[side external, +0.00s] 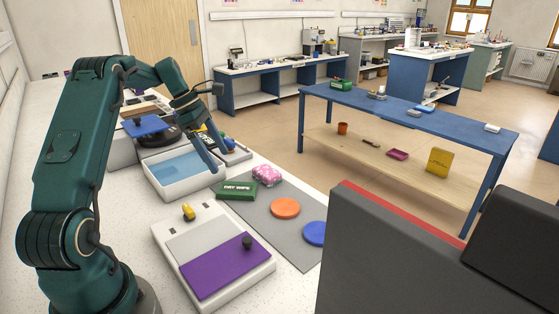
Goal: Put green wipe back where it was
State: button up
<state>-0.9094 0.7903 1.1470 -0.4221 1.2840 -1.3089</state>
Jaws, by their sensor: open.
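The green wipe (236,190) appears to be a small dark green box with white lettering. It lies at the left edge of a grey mat (285,222) on the white speckled worktop. My gripper (217,168) points down over the right side of a white tray with blue inside (182,170), just behind and to the left of the green wipe. It is open, with nothing visible between its fingers. I cannot tell its exact height or gap from the wipe.
On the mat are a pink patterned bundle (267,174), an orange disc (285,208) and a blue disc (315,233). A white unit with a purple panel (218,266) stands in front. A dark grey block with a red edge (390,260) hides the lower right.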

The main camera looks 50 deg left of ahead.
jog(key=s+d+r+m+y, duration=0.1)
jog(key=s+d+r+m, duration=0.1)
jog(key=d+r+m, duration=0.4)
jog(key=s+d+r+m+y, duration=0.1)
jog(key=s+d+r+m, duration=0.1)
jog(key=d+r+m, duration=0.5)
jog(key=s+d+f+m+t+y, duration=0.1)
jog(key=s+d+f+m, duration=0.5)
jog(key=s+d+m, duration=0.6)
jog(key=shift+f+m+t, duration=0.15)
jog(key=shift+m+t, duration=0.55)
jog(key=shift+m, duration=0.3)
